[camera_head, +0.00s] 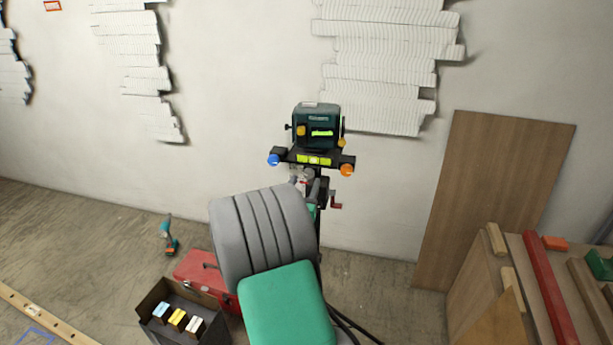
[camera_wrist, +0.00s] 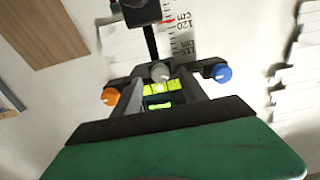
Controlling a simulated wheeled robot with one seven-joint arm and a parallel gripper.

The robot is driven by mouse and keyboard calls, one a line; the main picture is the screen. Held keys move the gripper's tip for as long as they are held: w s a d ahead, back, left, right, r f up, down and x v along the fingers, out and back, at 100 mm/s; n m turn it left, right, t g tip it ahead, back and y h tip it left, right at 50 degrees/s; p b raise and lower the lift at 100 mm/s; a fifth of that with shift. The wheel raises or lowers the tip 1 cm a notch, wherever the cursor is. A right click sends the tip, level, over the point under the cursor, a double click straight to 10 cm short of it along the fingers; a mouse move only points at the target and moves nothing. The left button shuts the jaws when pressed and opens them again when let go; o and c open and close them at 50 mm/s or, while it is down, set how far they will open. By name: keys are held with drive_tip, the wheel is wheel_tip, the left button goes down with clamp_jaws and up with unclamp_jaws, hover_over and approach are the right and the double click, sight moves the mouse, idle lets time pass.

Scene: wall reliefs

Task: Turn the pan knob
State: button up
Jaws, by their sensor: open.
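A dark green laser-level device (camera_head: 318,126) sits on a black tripod head against the wall. The head carries a blue knob (camera_head: 273,159), an orange knob (camera_head: 347,170) and a yellow-green spirit level (camera_head: 313,160). The wrist view shows them inverted, with the orange knob (camera_wrist: 110,96) left, the blue knob (camera_wrist: 222,73) right and a grey knob (camera_wrist: 160,72) between. No label shows which is the pan knob. My gripper (camera_wrist: 163,82) is open, its dark fingers on either side of the grey knob in that view; contact cannot be told. In the head view my arm hides most of the gripper.
A leaning wooden board (camera_head: 490,195) and a bench with timber (camera_head: 545,285) stand right. A red toolbox (camera_head: 190,268) and a dark box (camera_head: 160,290) lie on the floor left. A measuring scale (camera_wrist: 180,30) hangs behind.

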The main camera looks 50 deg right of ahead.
sight(309, 173)
drive_tip(key=shift+p+x, duration=0.3)
drive_tip(key=shift+x, duration=1.1)
drive_tip(key=shift+c, duration=0.4)
clamp_jaws()
